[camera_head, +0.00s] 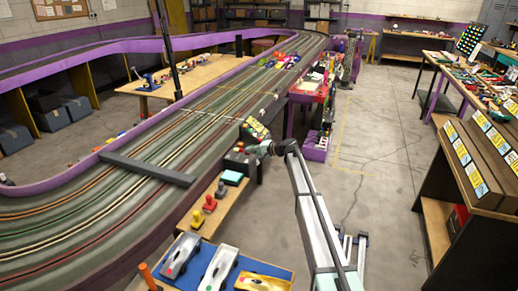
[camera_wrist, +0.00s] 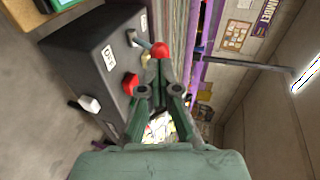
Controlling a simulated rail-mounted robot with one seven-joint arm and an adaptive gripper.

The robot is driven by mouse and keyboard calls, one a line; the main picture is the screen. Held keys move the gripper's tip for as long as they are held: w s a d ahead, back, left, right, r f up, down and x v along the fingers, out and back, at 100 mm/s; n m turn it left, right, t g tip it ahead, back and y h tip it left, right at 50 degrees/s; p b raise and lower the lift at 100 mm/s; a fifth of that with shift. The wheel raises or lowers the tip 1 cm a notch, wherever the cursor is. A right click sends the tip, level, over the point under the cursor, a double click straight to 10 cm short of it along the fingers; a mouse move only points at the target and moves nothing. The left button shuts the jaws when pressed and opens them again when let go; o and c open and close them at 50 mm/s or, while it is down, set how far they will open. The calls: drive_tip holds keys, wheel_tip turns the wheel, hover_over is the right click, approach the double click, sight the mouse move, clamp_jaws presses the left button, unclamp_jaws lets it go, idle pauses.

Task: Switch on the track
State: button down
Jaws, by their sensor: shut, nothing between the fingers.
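A dark control box (camera_wrist: 85,55) fills the upper left of the wrist view. The box also shows in the head view (camera_head: 238,163), beside the slot track (camera_head: 110,188). My gripper (camera_wrist: 160,78) is shut and empty, its fingertips close to the red ball. I cannot tell whether they touch it. In the head view my gripper (camera_head: 256,149) is just right of the box.
A white knob (camera_wrist: 90,103) sticks out from the box's side. Small red and yellow figures (camera_head: 203,208) stand below the box, and a blue tray (camera_head: 250,264) with model cars lies nearer. The floor (camera_head: 375,150) to the right of my arm is clear.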

drive_tip(key=shift+x, duration=1)
drive_tip(key=shift+r+p, duration=0.15)
drive_tip(key=shift+p, duration=0.2)
